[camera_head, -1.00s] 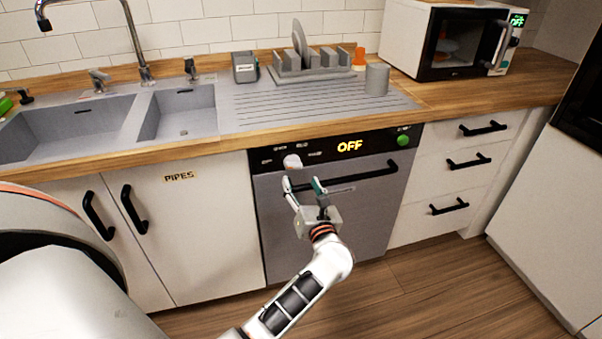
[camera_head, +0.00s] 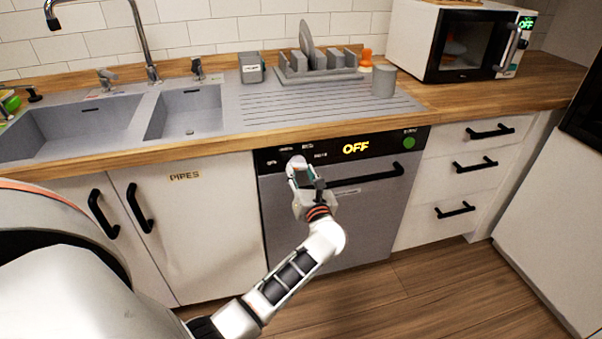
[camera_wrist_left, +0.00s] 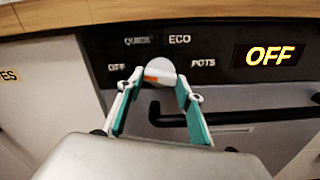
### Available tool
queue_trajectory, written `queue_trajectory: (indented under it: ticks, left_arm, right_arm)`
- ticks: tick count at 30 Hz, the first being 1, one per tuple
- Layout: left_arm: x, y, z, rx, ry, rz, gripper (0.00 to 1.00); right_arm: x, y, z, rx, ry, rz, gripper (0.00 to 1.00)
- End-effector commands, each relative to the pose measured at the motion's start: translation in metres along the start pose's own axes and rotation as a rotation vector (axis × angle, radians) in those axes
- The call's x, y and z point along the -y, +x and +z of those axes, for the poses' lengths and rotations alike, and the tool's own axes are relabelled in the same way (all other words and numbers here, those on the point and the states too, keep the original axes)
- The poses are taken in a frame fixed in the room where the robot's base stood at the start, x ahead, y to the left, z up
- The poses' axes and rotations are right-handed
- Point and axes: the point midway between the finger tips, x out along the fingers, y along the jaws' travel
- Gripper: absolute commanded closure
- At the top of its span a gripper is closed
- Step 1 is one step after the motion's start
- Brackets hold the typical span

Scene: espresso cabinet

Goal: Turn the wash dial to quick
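The wash dial is a pale round knob (camera_head: 296,161) on the black control strip of the dishwasher (camera_head: 375,205). In the left wrist view the dial (camera_wrist_left: 160,70) sits among the labels OFF, QUICK, ECO and POTS. An orange mark shows on its lower left part; which label it points at is hard to tell. My left gripper (camera_head: 304,176) is right in front of the dial. In the wrist view its two fingers (camera_wrist_left: 160,83) are spread, one on each side of the dial; contact is not clear. My right gripper is not in view.
The display (camera_head: 356,147) reads OFF, with a round green button (camera_head: 409,142) to its right. A black handle bar (camera_head: 375,177) runs just below the strip, close to my gripper. The wooden counter edge (camera_head: 220,145) lies above. The floor in front is clear.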

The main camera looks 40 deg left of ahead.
Motion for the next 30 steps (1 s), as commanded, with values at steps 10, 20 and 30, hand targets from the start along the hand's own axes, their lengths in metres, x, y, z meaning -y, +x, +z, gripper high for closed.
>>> queue_trajectory:
  ticks: [10,20,30]
  left_arm:
    - [-0.001,0.000,0.002,0.001,0.043,0.001,0.86]
    - [-0.002,0.000,0.005,0.000,0.261,0.001,0.86]
    - [-0.002,0.000,0.005,0.000,0.565,0.001,0.86]
  right_arm:
    - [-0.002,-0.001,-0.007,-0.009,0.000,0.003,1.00]
    - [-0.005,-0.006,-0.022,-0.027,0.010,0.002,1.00]
    - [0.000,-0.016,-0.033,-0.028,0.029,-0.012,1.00]
